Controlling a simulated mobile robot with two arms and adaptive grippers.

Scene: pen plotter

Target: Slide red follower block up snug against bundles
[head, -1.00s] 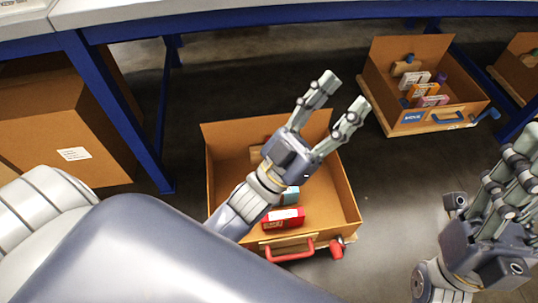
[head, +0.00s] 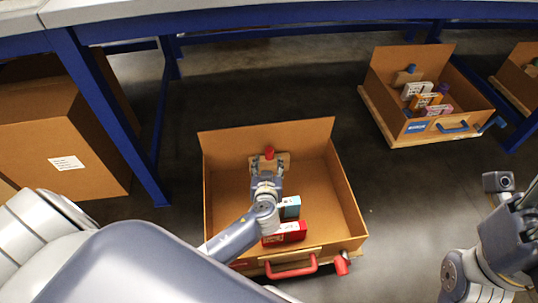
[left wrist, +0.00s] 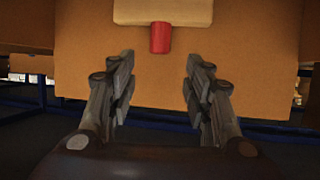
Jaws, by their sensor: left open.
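The follower is a tan wooden block with a red knob (head: 269,153) near the back of the cardboard drawer with the red handle. In the left wrist view the wooden block (left wrist: 163,11) is at the top, with its red knob (left wrist: 160,37) below it. A teal bundle (head: 290,207) and a red bundle (head: 285,232) stand nearer the drawer's front. My left gripper (head: 269,163) is open inside the drawer at the follower; in the left wrist view its fingers (left wrist: 160,70) are apart, with nothing between them. My right gripper is partly in view at the right edge, its fingers cut off.
The drawer (head: 335,200) has raised cardboard walls and a red front handle (head: 291,267). Another drawer (head: 432,60) with a blue handle and several bundles stands at upper right. A large carton (head: 60,140) and blue table legs are at the left.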

